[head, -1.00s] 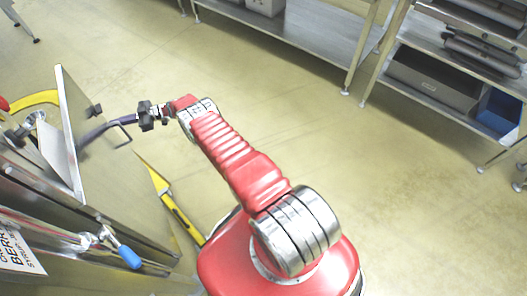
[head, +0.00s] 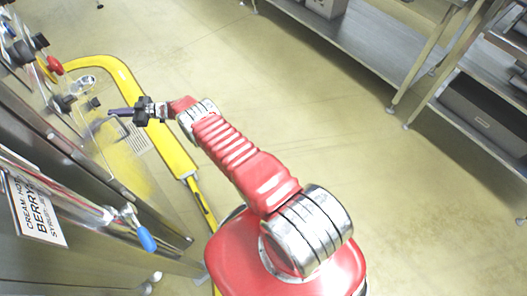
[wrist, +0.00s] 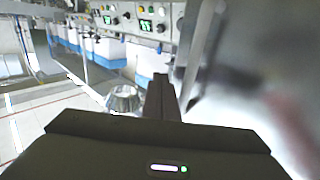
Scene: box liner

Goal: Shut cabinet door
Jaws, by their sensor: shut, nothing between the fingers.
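The cabinet door is a shiny steel panel (head: 140,190) at the left of the head view, seen at a steep slant. Its bounds blur into floor reflections, and I cannot tell whether it is fully shut. In the wrist view, a blurred grey surface with a reddish reflection (wrist: 245,85) fills the right side, apparently the door face. My gripper (head: 112,113) is shut and empty, its dark fingers pointing left at the door. Its fingers (wrist: 161,97) also show in the wrist view, close beside that surface. I cannot tell whether they touch it.
A yellow rail (head: 160,125) curves around behind my gripper, near the cabinet. A blue-tipped lever (head: 146,239) and a berry syrup label (head: 38,212) are at lower left. Steel shelves (head: 360,50) stand at upper right. The floor between is open.

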